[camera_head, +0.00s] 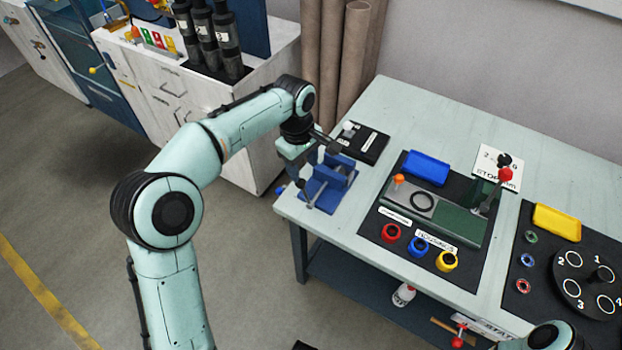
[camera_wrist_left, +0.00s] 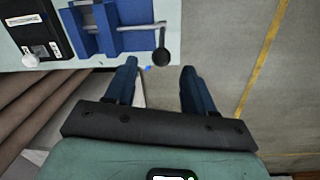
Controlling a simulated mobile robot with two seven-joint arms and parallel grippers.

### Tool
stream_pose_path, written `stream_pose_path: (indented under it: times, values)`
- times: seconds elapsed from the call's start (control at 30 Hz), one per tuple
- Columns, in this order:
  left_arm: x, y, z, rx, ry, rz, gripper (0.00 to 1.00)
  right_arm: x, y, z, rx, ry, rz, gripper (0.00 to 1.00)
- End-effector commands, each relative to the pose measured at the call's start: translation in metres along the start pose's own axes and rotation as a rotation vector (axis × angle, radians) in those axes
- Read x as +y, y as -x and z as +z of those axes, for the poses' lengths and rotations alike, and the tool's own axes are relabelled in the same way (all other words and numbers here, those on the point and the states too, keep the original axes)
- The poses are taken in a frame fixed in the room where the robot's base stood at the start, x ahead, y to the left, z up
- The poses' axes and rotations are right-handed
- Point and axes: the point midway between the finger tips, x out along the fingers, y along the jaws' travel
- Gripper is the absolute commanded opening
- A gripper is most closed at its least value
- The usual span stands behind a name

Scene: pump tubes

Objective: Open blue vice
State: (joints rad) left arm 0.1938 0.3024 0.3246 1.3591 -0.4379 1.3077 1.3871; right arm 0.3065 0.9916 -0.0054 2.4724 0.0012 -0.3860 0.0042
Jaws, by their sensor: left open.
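The blue vice (camera_head: 330,186) stands at the left corner of the light green table. Its blue body (camera_wrist_left: 132,14) also shows at the top of the left wrist view. A grey screw rod runs from it to a crank handle with a dark round knob (camera_wrist_left: 162,56). My left gripper (camera_head: 300,172) is beside the vice at the table edge. In the left wrist view its open fingers (camera_wrist_left: 160,68) are spread, with the knob just beyond and between the tips, apparently not gripped. Whether the vice jaws hold anything is unclear. My right gripper is out of view.
A black box with a white knob (camera_head: 365,143) stands behind the vice. A dark mat with a green fixture (camera_head: 445,222), a blue tray (camera_head: 426,168) and coloured rings lies to the right. A red-knobbed lever (camera_head: 505,174) rises there. Floor left of the table is clear.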

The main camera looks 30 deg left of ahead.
Motion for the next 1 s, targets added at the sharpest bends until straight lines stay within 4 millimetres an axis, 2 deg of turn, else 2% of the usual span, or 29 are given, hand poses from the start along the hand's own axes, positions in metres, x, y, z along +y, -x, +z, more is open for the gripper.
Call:
stream_pose_path:
  times: [0.07,0.17,0.27,0.7,0.83,1.0]
  values:
    - [-0.003,0.016,-0.003,0.016,0.041,-0.001,0.54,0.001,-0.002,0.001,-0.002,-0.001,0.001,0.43]
    - [-0.005,0.016,-0.005,0.022,0.06,-0.006,0.54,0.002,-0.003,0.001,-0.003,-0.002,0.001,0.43]
    - [-0.006,0.002,-0.005,0.021,0.06,-0.01,0.54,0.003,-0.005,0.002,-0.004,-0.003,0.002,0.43]
    - [-0.007,-0.086,-0.006,0.019,0.057,-0.009,0.54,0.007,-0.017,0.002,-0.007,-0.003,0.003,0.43]
    - [-0.006,-0.102,-0.007,0.02,0.059,-0.009,0.54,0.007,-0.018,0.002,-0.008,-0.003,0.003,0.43]
    - [-0.006,-0.111,-0.007,0.02,0.057,-0.007,0.54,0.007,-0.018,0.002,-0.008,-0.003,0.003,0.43]
